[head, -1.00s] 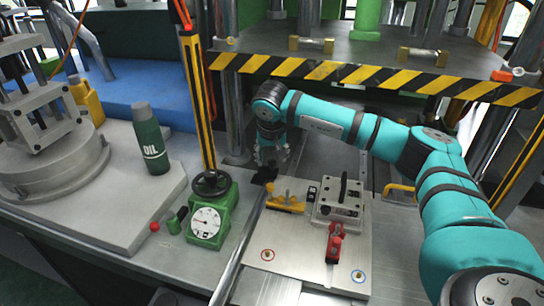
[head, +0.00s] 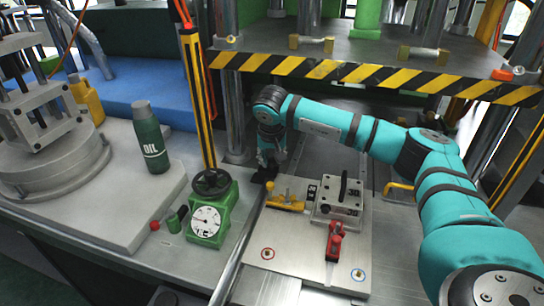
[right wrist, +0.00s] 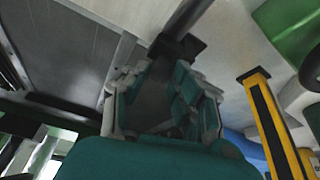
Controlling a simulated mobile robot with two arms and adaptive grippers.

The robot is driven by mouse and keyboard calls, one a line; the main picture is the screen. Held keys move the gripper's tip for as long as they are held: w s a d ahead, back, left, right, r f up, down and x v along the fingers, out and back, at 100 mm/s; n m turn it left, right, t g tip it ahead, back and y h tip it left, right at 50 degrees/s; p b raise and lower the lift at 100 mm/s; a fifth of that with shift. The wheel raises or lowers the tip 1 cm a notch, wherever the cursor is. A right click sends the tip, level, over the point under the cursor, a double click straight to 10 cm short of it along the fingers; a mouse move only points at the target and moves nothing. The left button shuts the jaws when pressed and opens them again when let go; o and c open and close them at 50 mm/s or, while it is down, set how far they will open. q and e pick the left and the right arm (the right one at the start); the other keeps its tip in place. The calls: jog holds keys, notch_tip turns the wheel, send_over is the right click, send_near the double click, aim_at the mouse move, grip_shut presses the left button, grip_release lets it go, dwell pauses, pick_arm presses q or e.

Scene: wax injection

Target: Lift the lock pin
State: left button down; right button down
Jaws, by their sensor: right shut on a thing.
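My right gripper (head: 267,169) points down at the back left edge of the metal plate (head: 300,258). It is shut on a small dark piece, which I take to be the lock pin (head: 259,178). In the right wrist view the fingers (right wrist: 172,75) come together at this black piece (right wrist: 178,48). The fingers hide part of it, and I cannot tell whether it is clear of the surface. My left gripper is not in view.
A yellow clamp (head: 286,200), a metal mould block (head: 338,199) with a black handle and a red clamp (head: 334,241) stand on the plate. A green gauge (head: 212,217) and a yellow-black post (head: 199,105) stand left. A striped press edge (head: 370,80) hangs behind.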

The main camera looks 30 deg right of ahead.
jog(key=shift+r, duration=0.1)
notch_tip(320, 180, up, 3)
jog(key=shift+f+p, duration=0.1)
jog(key=shift+p, duration=0.75)
jog(key=shift+w+f, duration=0.15)
jog(key=c, duration=1.1)
grip_release()
jog(key=v, duration=1.2)
jog(key=shift+s, duration=0.2)
